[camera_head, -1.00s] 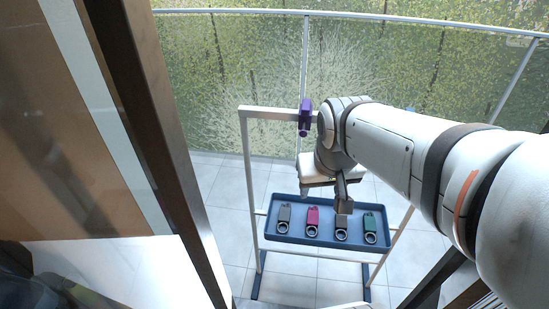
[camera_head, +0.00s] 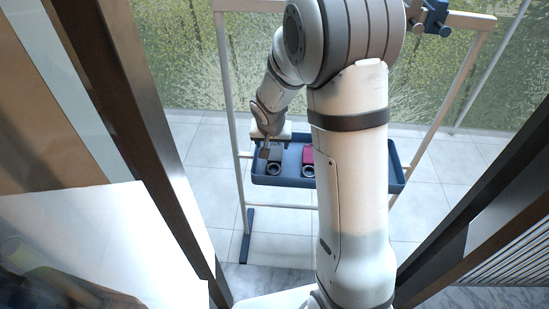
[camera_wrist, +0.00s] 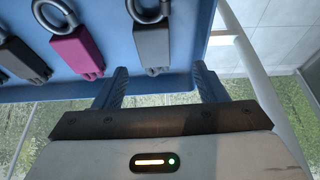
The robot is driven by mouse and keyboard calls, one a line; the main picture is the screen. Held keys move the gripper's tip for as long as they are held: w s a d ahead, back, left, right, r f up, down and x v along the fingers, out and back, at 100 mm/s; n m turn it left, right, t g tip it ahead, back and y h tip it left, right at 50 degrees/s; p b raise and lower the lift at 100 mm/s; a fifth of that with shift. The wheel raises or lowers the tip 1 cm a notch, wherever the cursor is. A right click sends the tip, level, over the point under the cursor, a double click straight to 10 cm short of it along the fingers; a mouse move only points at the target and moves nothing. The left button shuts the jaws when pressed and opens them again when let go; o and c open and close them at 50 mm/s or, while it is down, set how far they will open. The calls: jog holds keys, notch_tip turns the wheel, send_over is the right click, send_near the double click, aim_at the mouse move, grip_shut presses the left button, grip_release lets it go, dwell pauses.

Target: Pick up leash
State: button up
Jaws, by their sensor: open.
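Several leash-like pieces, each a flat handle with a ring, lie in a blue tray (camera_head: 345,183). A grey leash (camera_head: 277,158) is at the tray's left end, with a magenta leash (camera_head: 308,158) to its right. My gripper (camera_head: 265,148) is low at the tray's left end, close to the grey leash. In the wrist view, my gripper (camera_wrist: 160,80) is open, its two fingers apart. The grey leash (camera_wrist: 152,42) lies ahead, lined up with the gap between the fingertips, and I see no grip on it. The magenta leash (camera_wrist: 78,48) is beside it, outside the fingers.
A dark leash (camera_wrist: 17,58) lies past the magenta one. The tray sits in a white frame (camera_head: 229,95) with a dark blue clamp-like part (camera_head: 432,17) on its top bar. Dark door posts (camera_head: 150,130) stand at left and right. My arm hides the tray's middle.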

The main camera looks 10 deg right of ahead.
aim_at(275, 151)
jog(key=x, duration=0.2)
jog(key=d+b+x, duration=0.1)
jog(key=x, duration=0.2)
jog(key=shift+s+f, duration=0.1)
jog(key=shift+s, duration=0.05)
jog(key=shift+w+a+f, duration=0.1)
jog(key=shift+w+f, duration=0.3)
jog(key=shift+f, duration=0.15)
jog(key=shift+s+r, duration=0.1)
jog(key=shift+c, duration=1.2)
jog(key=c, duration=0.9)
